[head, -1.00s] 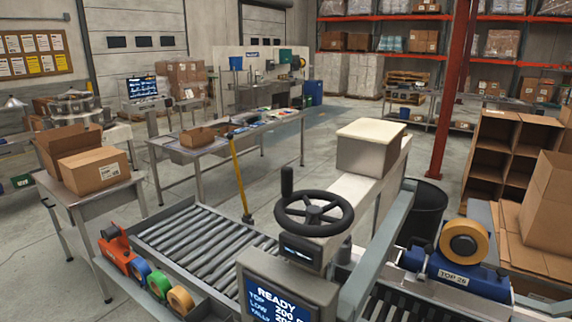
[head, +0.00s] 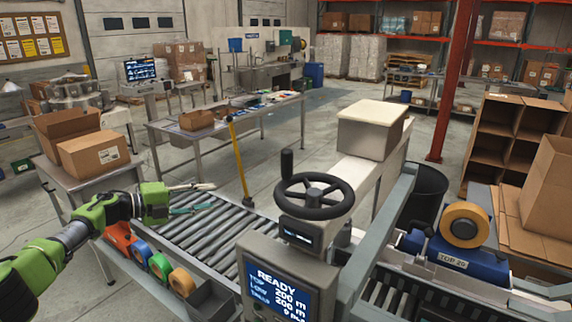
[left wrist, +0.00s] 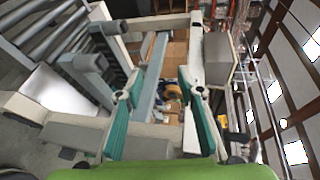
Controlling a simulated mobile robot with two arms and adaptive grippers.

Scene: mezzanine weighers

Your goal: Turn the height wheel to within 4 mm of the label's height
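The height wheel (head: 314,197) is a black spoked handwheel with an upright knob (head: 286,162) at its left rim. It sits above a small dark readout (head: 298,237), whose figures I cannot read. Below, a screen (head: 277,292) shows READY and lines with 200. My left gripper (head: 213,198) is over the roller conveyor, left of the wheel and apart from it. Its fingers are spread and empty; in the left wrist view the teal-padded fingers (left wrist: 159,82) are also apart. My right gripper is out of view. I cannot tell the wheel in the wrist view.
Tape rolls (head: 160,266) stand in a rack at the conveyor's near left edge. A blue tape head (head: 455,262) with a partly readable "TOP" label is at right. A white-topped block (head: 372,130) stands behind the wheel. Cardboard boxes (head: 95,155) sit on the left table.

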